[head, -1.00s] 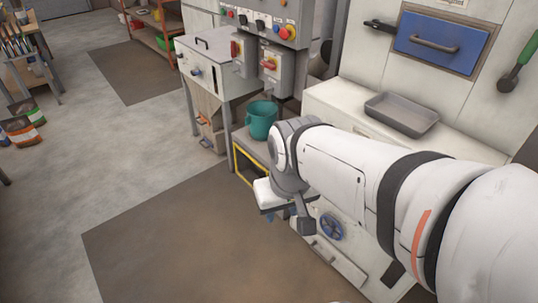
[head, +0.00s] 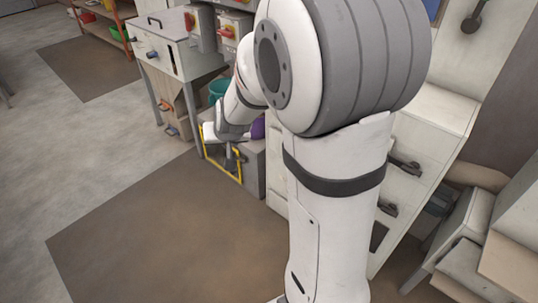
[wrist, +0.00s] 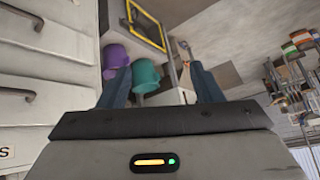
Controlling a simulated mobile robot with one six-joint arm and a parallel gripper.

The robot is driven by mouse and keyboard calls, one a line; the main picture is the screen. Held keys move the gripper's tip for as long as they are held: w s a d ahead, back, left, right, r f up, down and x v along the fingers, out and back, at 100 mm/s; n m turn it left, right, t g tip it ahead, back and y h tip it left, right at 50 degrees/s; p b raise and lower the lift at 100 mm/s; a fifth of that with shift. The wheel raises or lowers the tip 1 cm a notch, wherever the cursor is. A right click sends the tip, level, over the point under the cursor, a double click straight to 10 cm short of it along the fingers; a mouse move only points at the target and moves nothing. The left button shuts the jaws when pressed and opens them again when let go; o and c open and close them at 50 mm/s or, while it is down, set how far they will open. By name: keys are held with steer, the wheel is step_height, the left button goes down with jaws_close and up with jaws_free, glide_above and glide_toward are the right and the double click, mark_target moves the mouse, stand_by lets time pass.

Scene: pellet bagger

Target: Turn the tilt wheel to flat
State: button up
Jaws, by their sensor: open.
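The tilt wheel is not visible in either view now; my arm covers much of the cabinet front in the head view. A teal bucket (wrist: 146,76) and a purple bucket (wrist: 116,57) lie beyond the fingers.
The yellow-edged stand (wrist: 146,24) is beyond the buckets. A white cabinet (head: 410,150) with dark handles stands right of my arm; grey-white boxes (head: 465,265) are at the lower right. A brown mat (head: 130,235) on the floor is clear.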

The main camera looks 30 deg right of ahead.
steer(key=w+d+f+m+t+h+b, duration=0.1)
steer(key=w+d+f+m+h+b, duration=0.25)
steer(key=f, duration=0.65)
steer(key=w+d+f+h+b, duration=0.25)
steer(key=w+d+f, duration=0.25)
steer(key=d+f, duration=0.3)
steer(key=w+d+f+m+t+h+b, duration=0.15)
steer(key=w+d+f+b, duration=0.25)
steer(key=f, duration=0.7)
steer(key=s+d+f+m+g+h+b, duration=0.15)
steer(key=s+d+f+h+b, duration=0.35)
steer(key=f, duration=0.7)
steer(key=s+d+f+g+h+b, duration=0.3)
steer(key=s+d+f+h, duration=0.3)
steer(key=f, duration=0.5)
steer(key=shift+y, duration=0.55)
steer(key=shift+s+b+x, duration=0.2)
steer(key=shift+b+x, duration=0.75)
steer(key=shift+x, duration=2.8)
steer(key=shift+r, duration=0.1)
